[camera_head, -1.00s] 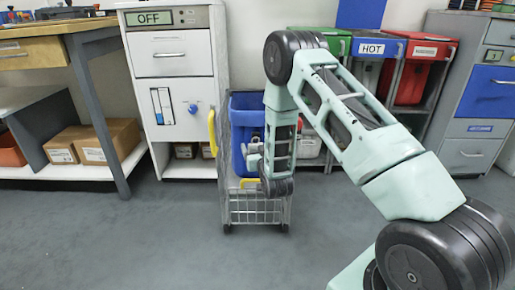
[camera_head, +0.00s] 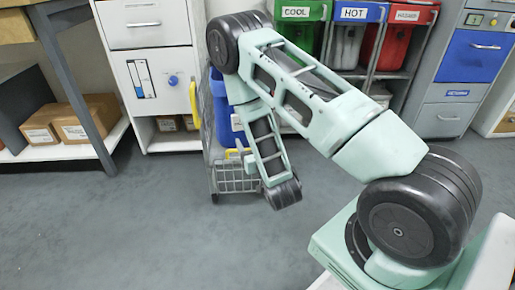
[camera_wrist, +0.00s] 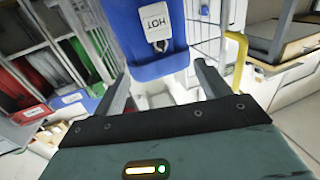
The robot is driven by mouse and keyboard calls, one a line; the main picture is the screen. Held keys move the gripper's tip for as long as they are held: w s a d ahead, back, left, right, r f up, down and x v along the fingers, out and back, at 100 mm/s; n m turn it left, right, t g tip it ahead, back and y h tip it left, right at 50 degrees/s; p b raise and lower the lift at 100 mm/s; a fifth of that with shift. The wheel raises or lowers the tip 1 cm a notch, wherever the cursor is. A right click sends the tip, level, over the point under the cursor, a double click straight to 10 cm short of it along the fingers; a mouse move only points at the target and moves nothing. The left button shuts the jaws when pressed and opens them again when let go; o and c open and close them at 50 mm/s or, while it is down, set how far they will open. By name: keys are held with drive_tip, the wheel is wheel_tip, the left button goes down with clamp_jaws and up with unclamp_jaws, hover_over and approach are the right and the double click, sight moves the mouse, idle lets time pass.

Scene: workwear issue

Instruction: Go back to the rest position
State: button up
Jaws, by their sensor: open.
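My gripper (camera_wrist: 161,80) is open, with its two fingers apart in the wrist view and nothing held between them. In the head view the blue bin (camera_head: 221,118) sits in a wire cart (camera_head: 232,181), partly covered by my arm. My gripper is hidden behind my arm in the head view.
COOL (camera_head: 298,12), HOT (camera_head: 358,13) and red (camera_head: 407,14) bins stand on a rack behind. A white cabinet (camera_head: 150,70) is left of the cart, with a workbench (camera_head: 75,85) farther left. The grey floor (camera_head: 130,235) in front is clear.

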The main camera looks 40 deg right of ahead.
drive_tip(key=shift+b+v, duration=0.55)
drive_tip(key=shift+v, duration=0.8)
